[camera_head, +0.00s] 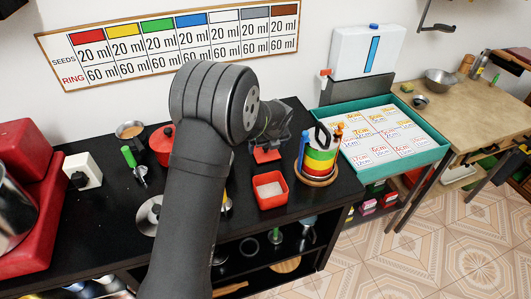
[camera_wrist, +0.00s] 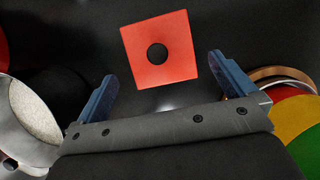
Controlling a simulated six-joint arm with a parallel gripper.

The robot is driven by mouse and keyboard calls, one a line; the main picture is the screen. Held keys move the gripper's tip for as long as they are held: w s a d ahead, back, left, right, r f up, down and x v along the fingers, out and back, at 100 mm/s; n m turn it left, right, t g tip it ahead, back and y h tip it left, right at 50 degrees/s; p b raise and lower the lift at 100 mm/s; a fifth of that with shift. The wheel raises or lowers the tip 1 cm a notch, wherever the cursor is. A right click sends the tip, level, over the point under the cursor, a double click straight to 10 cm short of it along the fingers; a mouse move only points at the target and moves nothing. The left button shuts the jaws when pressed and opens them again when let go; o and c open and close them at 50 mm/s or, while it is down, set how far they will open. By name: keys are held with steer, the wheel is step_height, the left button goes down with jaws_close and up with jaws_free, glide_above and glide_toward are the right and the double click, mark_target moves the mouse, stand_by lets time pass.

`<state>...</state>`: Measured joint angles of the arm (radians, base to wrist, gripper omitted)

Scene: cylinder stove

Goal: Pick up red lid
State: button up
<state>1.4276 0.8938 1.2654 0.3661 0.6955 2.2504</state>
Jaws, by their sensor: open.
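The red lid (camera_head: 267,155) is a flat square lying on the black table behind an open red box. In the wrist view the lid (camera_wrist: 175,30) is slightly turned and has a dark round hole in its middle. My gripper (camera_wrist: 161,69) is open and empty, its two blue fingers spread wider than the lid. The lid appears just beyond the fingertips and roughly between their lines, with no contact visible. In the head view my gripper (camera_head: 270,133) is above and close to the lid. My arm hides part of the table there, and the fingertips are hard to make out.
The red box (camera_head: 271,190) with whitish contents stands in front of the lid. A red, yellow and green striped cylinder (camera_head: 320,155) stands close on the right. A red pot (camera_head: 163,143) is at the left. A teal-rimmed tray (camera_head: 397,169) of cards lies farther right.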

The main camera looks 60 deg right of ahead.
mark_target(267, 148)
steer(key=x, duration=0.4)
steer(key=shift+c, duration=0.4)
steer(key=c, duration=0.8)
steer(key=shift+o, duration=0.2)
steer(key=shift+r, duration=0.1)
